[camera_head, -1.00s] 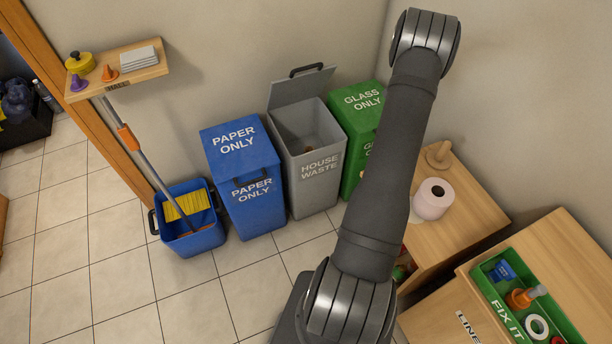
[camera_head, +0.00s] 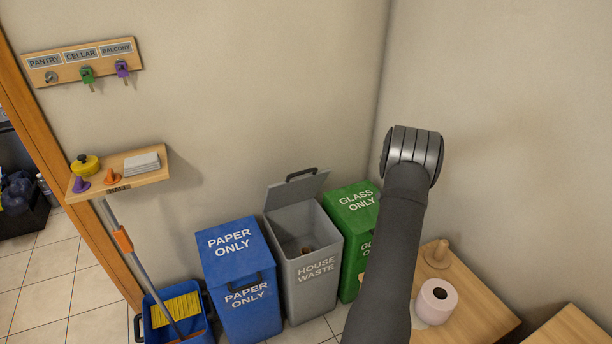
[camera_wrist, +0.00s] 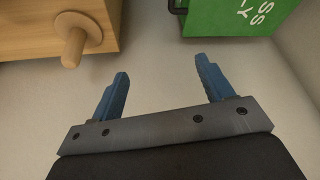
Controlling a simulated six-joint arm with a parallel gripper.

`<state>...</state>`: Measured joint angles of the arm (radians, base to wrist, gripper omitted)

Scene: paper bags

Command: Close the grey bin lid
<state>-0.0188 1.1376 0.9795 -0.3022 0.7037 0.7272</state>
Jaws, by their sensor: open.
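The grey bin (camera_head: 312,268), marked HOUSE WASTE, stands between the blue and green bins in the head view. Its grey lid (camera_head: 297,190) is up, tilted back toward the wall, with a dark handle at its top edge. A small brown item lies inside the bin. My gripper (camera_wrist: 160,82) shows in the wrist view with its two blue fingers apart and nothing between them. It faces a pale surface, between the wooden cabinet and the green bin. The grey bin is not in the wrist view, and the gripper is not visible in the head view.
The blue PAPER ONLY bin (camera_head: 240,290) and green GLASS ONLY bin (camera_head: 353,212) flank the grey one, lids shut. The green bin also shows in the wrist view (camera_wrist: 235,18). A wooden cabinet (camera_head: 465,300) with a paper roll (camera_head: 436,302) and wooden peg stands at right.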

